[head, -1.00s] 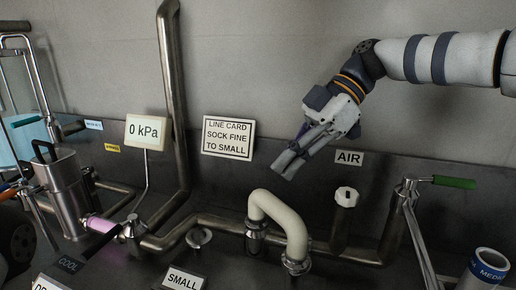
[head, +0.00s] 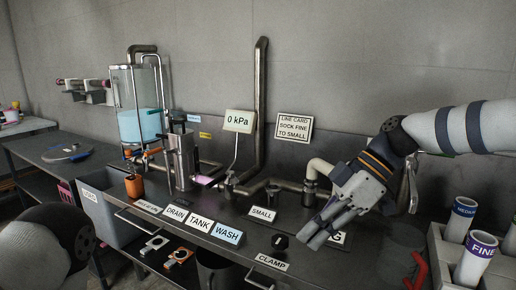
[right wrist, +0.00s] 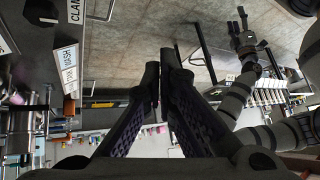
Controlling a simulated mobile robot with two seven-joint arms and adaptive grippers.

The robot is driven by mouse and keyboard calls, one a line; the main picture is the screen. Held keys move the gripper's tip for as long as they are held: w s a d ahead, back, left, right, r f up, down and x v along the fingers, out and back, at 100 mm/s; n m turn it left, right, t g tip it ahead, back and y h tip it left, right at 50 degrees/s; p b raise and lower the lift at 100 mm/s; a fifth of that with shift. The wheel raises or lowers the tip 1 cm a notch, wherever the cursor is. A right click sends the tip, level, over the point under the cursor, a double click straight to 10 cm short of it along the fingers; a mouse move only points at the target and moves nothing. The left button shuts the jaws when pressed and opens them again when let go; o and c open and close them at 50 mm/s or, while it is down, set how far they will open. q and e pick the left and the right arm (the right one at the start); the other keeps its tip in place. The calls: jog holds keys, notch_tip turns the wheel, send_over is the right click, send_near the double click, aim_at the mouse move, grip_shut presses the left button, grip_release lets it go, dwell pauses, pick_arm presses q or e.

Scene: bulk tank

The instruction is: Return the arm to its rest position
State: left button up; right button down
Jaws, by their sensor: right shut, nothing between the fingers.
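My right gripper (head: 318,232) is grey and white with dark fingers. It hangs above the right part of the bench, in front of the pale curved pipe, pointing down and left, and partly hides a label. In the right wrist view its two dark fingers (right wrist: 164,72) meet at the tips with nothing between them. The right arm reaches in from the right edge of the head view. My left gripper (right wrist: 243,38) shows small and dark at the upper right of the right wrist view; its finger opening is unclear. In the head view only a left arm link shows, at the lower left.
The dark bench holds a clear tank of blue liquid (head: 137,112), a metal canister (head: 180,158), a 0 kPa display (head: 239,121), steel pipes and labels. A pale rack (head: 446,262) with FINE (head: 476,257) and MEDIUM (head: 459,219) tubes stands right. Handles line the front edge.

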notch_tip(320, 180, down, 15)
jog(key=s+a+m+h, duration=0.1)
jog(key=s+m, duration=0.1)
jog(key=m, duration=0.2)
jog(key=s+d+f+m+h, duration=0.2)
jog(key=s+f+m, duration=0.3)
jog(key=s+f, duration=0.65)
pick_arm(q)
jog(key=shift+w+d, duration=0.2)
jog(key=shift+w, duration=0.55)
pick_arm(e)
jog(key=s+d+f+m+h, duration=0.2)
jog(key=s+d, duration=0.4)
jog(key=s, duration=0.4)
jog(key=s+d+f+m+h, duration=0.2)
jog(key=s+d+f+m, duration=0.2)
jog(key=s, duration=0.6)
jog(key=shift+d+f+m+h, duration=0.2)
jog(key=shift+d+m+h, duration=0.1)
jog(key=shift+d+m, duration=0.8)
jog(key=shift+a, duration=0.15)
